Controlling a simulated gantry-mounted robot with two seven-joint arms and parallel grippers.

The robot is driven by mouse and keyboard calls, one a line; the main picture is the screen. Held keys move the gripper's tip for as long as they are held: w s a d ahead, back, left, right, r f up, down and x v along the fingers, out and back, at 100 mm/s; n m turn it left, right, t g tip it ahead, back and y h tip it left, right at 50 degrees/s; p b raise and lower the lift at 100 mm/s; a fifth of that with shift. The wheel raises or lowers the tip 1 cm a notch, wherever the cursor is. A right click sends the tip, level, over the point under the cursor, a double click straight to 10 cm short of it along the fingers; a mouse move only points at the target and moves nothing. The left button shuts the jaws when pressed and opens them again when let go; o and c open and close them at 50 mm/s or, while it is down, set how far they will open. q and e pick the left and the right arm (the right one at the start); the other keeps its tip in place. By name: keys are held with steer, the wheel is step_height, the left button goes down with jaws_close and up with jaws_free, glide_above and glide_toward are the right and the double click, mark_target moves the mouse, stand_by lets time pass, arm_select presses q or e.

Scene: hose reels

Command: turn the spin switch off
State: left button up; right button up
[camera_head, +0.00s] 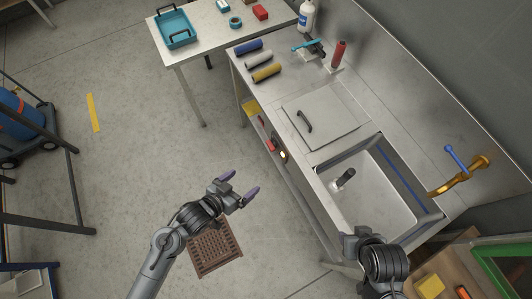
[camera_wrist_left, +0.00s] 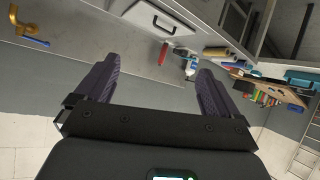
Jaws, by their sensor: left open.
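On the front face of the steel counter (camera_head: 315,185), below the square lid, sit a small red piece (camera_head: 271,145) and a small pale round knob (camera_head: 283,155). Which of them is the spin switch, and its position, I cannot tell. My left gripper (camera_head: 241,184) is open and empty, apart from the counter front, to the left of and below these controls in the head view. Its two purple fingers also show spread in the left wrist view (camera_wrist_left: 155,82). My right gripper (camera_head: 357,240) is by the sink's near edge; its fingers do not show clearly.
A lid with a dark handle (camera_head: 304,121) lies beside the sink (camera_head: 378,192). Blue, grey and yellow rolls (camera_head: 258,60) lie on the counter. A brown grate (camera_head: 215,250) is on the floor under my left arm.

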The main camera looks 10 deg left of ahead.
arm_select(q)
steer(key=w+d+f+m+h+b, duration=0.1)
steer(key=w+f+h+b, duration=0.1)
steer(key=f+b, duration=0.45)
steer(key=w+d+f+m+h+b, duration=0.1)
steer(key=w+f+h+b, duration=0.15)
steer(key=f+b, duration=0.4)
steer(key=m+h+b, duration=0.4)
steer(key=b, duration=3.3)
glide_toward(271, 145)
steer(key=b+x, duration=0.4)
steer(key=x, duration=0.3)
steer(key=shift+f+t, duration=0.25)
steer(key=shift+t, duration=0.05)
steer(key=shift+y, duration=0.25)
steer(key=shift+c, duration=0.2)
steer(key=c, duration=1)
